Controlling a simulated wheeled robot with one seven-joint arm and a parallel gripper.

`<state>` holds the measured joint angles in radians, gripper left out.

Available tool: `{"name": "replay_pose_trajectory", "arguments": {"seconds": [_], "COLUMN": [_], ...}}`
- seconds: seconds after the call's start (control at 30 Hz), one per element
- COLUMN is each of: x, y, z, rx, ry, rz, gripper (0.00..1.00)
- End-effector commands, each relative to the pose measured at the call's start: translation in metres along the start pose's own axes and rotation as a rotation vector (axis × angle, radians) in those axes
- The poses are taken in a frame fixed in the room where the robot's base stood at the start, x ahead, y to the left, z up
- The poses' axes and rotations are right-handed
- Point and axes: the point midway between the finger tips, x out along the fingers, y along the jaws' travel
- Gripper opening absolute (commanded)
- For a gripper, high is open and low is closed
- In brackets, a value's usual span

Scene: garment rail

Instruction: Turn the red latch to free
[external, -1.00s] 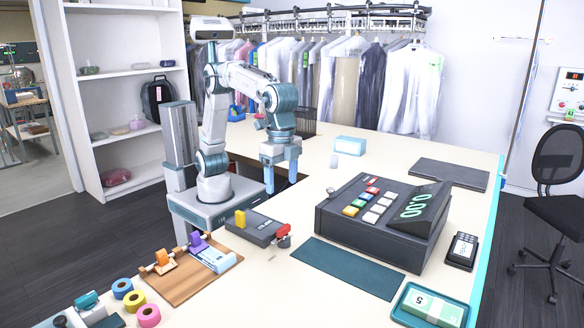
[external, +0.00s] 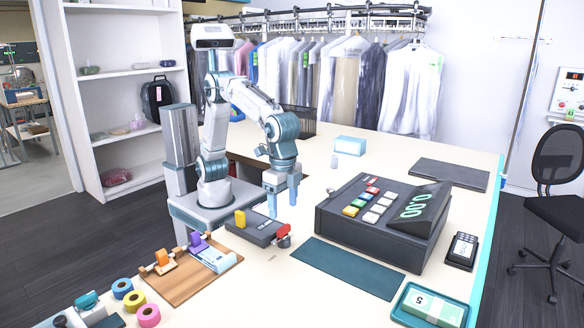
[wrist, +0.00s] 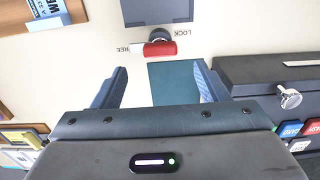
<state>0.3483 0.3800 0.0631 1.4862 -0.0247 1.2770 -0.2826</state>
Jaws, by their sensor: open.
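The red latch (external: 283,230) is a small red bar by a round dark pivot at the right end of a dark grey box (external: 262,230) on the counter. In the wrist view the red latch (wrist: 160,49) lies crosswise below the pivot, beside the upside-down FREE lettering, part of which is hidden. The LOCK lettering (wrist: 188,33) is above and to its right. My gripper (external: 282,202) is open and empty, pointing down above the counter behind the latch. In the wrist view my gripper (wrist: 160,76) has its fingers widely apart, with the latch beyond the fingertips, apart from them.
A dark cash register (external: 375,220) stands to the right of the latch, with a teal mat (external: 348,268) in front of it. A wooden board (external: 190,284) with coloured clips lies at the left front. Bare counter surrounds the latch's front side.

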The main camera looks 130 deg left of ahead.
Motion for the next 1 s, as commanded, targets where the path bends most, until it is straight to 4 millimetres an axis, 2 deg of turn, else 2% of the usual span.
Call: {"name": "replay_pose_trajectory", "arguments": {"seconds": [0.1, 0.3, 0.5, 0.77, 0.93, 1.0], "x": [0.026, 0.056, 0.068, 0.069, 0.069, 0.069], "y": [0.000, 0.000, 0.000, 0.000, 0.000, 0.000], "z": [0.001, 0.001, 0.000, 0.000, 0.000, 0.000], "rx": [0.000, 0.000, 0.000, 0.000, 0.000, 0.000], "ry": [-0.003, -0.002, 0.001, 0.001, 0.001, 0.001], "rz": [-0.001, -0.001, 0.000, 0.000, 0.000, 0.000], "gripper": [0.67, 0.67, 0.67, 0.67, 0.23, 0.23]}}
